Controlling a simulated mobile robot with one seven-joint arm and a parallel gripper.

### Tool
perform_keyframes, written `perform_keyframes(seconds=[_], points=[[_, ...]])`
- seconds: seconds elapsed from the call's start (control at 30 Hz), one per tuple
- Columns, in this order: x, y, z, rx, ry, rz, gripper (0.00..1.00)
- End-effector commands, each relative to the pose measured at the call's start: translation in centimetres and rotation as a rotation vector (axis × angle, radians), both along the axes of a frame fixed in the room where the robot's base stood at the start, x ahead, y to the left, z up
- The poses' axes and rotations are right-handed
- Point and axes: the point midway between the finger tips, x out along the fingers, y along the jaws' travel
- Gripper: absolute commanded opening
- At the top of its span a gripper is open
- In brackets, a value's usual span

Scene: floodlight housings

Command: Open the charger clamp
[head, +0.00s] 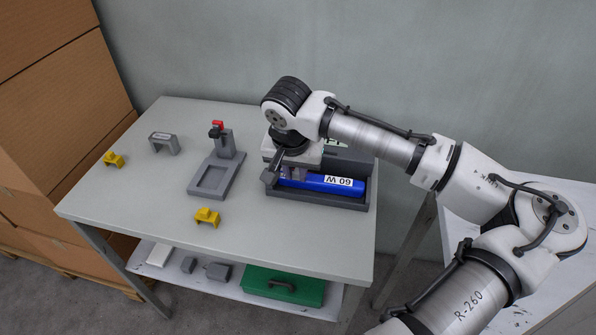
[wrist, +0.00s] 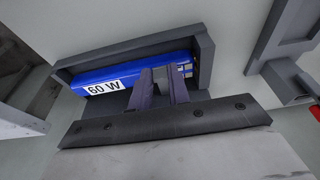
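The charger (head: 230,187) is a grey base with a square recess and an upright post at its back, standing mid-table. Its clamp (head: 217,125) has a red part at the top of the post; in the wrist view a red bit of it (wrist: 315,97) shows at the right edge. I cannot tell the clamp's exact position. My gripper (head: 292,174) is to the right of the charger, pointing down over the grey tray. In the wrist view its two fingers (wrist: 165,82) are apart, over one end of the blue 60 W pack (wrist: 72,83), with nothing clearly held.
The grey tray (head: 318,200) holds the blue pack at the table's right. Yellow pieces (head: 207,217) (head: 113,159) and a grey bracket (head: 163,143) lie to the left. A green case (head: 284,285) is on the shelf below. Boxes (head: 60,110) stand left.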

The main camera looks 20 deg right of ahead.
Motion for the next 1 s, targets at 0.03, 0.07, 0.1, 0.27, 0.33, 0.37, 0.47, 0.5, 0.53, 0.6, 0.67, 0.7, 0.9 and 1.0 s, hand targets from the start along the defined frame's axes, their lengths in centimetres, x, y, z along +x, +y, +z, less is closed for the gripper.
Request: perform_keyframes(seconds=[0.03,0.07,0.1,0.27,0.33,0.37,0.47,0.5,0.53,0.6,0.67,0.7,0.9,1.0], points=[[0.0,0.0,0.0,0.001,-0.001,0.0,0.05],[0.0,0.0,0.0,0.001,-0.001,0.0,0.05],[0.0,0.0,0.0,0.001,-0.001,0.0,0.05],[0.0,0.0,0.0,0.001,-0.001,0.0,0.05],[0.0,0.0,0.1,0.001,-0.001,0.0,0.05],[0.1,0.0,0.2,0.001,-0.001,0.0,0.05],[0.2,0.0,0.6,0.002,-0.002,0.001,0.05],[0.2,0.0,0.8,0.002,-0.002,0.001,0.05],[0.2,0.0,0.9,0.002,-0.003,0.002,0.05],[0.3,-0.1,1.0,0.002,-0.002,0.002,0.05],[0.3,-0.1,1.0,0.001,-0.003,0.002,0.05],[0.3,-0.1,1.0,0.0,-0.003,0.001,0.05],[0.3,-0.1,1.0,0.0,-0.004,0.0,0.05],[0.4,-0.2,1.3,0.0,-0.005,0.001,0.05]])
